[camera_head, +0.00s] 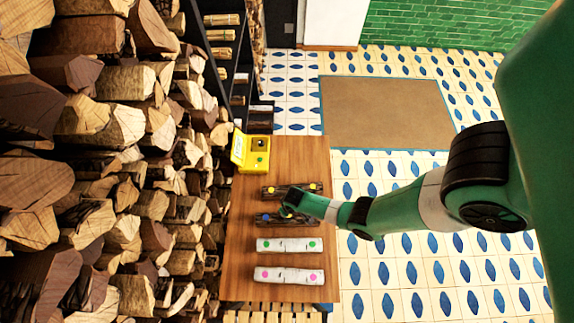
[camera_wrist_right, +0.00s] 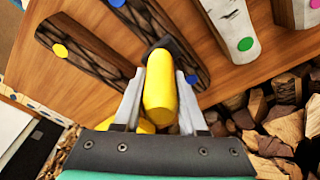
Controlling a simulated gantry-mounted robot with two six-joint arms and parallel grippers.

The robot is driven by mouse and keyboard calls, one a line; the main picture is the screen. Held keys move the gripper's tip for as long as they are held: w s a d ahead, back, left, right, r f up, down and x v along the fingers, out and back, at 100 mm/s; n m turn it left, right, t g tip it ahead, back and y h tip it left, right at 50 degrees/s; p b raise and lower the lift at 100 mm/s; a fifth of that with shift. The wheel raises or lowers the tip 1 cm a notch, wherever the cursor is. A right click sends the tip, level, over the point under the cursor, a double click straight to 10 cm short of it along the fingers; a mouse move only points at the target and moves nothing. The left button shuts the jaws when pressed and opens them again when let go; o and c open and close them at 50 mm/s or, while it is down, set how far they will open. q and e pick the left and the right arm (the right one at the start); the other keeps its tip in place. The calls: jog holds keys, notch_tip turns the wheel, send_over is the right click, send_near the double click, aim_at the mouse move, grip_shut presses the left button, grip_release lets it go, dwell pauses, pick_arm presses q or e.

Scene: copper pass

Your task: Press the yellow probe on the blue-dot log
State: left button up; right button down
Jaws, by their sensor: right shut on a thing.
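The dark-barked blue-dot log (camera_head: 266,218) lies across the wooden table. In the right wrist view its blue dot (camera_wrist_right: 191,79) shows on the near end, just right of the probe. My right gripper (camera_head: 291,207) is over this log. It is shut on the yellow probe (camera_wrist_right: 160,92), which sits between the two fingers (camera_wrist_right: 160,110). The probe's dark front end (camera_wrist_right: 172,44) overlaps the log's bark in the right wrist view; I cannot tell whether it touches. My left gripper is not in view.
The dark yellow-dot log (camera_head: 300,189) lies behind, the pale green-dot log (camera_head: 290,244) and pink-dot log (camera_head: 289,276) in front. An open yellow case (camera_head: 257,160) stands at the table's (camera_head: 300,153) back left. Stacked firewood (camera_head: 110,200) borders the left side.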

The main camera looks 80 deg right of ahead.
jog(key=shift+f+b, duration=0.65)
dwell(0.8)
jog(key=shift+f, duration=0.1)
dwell(2.0)
